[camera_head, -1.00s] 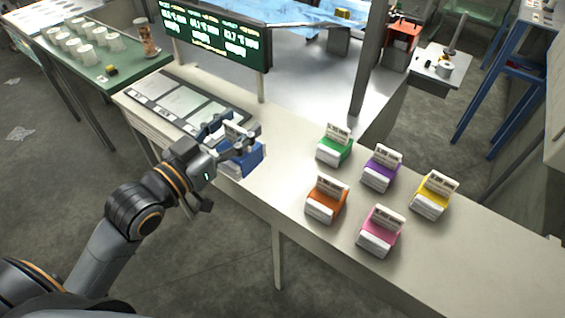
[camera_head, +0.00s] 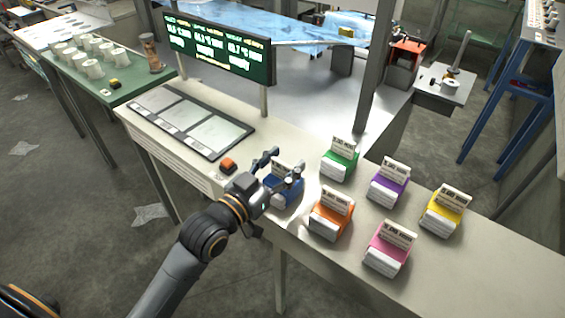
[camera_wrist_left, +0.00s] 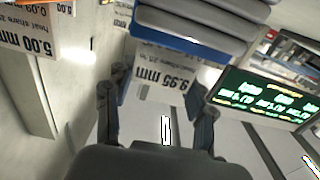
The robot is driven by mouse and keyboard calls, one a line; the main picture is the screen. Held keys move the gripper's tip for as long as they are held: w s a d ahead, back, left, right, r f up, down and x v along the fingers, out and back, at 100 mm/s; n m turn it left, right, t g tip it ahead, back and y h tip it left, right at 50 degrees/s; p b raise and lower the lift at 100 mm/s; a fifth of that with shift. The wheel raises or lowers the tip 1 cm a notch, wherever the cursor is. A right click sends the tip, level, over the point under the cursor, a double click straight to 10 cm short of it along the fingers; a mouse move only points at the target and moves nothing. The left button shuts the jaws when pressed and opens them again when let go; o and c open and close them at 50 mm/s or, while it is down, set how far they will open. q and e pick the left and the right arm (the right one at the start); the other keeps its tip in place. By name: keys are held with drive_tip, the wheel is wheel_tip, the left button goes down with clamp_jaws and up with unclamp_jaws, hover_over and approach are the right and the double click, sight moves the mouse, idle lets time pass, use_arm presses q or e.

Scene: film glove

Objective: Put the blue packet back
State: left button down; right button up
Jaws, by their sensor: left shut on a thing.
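My left gripper (camera_head: 282,171) is shut on the blue packet (camera_head: 284,194), which has a white printed label standing up at its back. The packet is at the left end of the group of coloured packets, left of the green and orange ones. I cannot tell whether it touches the bench. In the left wrist view the label reading "9.95 mm" (camera_wrist_left: 160,84) is between the two fingers, with the blue body (camera_wrist_left: 178,44) beyond. My right gripper is not in view.
Green (camera_head: 338,164), purple (camera_head: 387,187), yellow (camera_head: 441,217), orange (camera_head: 328,221) and pink (camera_head: 387,256) packets stand on the white bench (camera_head: 490,270). An orange button (camera_head: 228,165), a dark panel tray (camera_head: 191,122) and a green display (camera_head: 218,50) are to the left.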

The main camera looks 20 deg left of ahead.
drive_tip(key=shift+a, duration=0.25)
use_arm(q)
drive_tip(key=shift+c, duration=2.4)
unclamp_jaws()
drive_tip(key=shift+f, duration=0.1)
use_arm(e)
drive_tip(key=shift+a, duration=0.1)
use_arm(q)
drive_tip(key=b+v, duration=0.1)
drive_tip(key=v, duration=1.1)
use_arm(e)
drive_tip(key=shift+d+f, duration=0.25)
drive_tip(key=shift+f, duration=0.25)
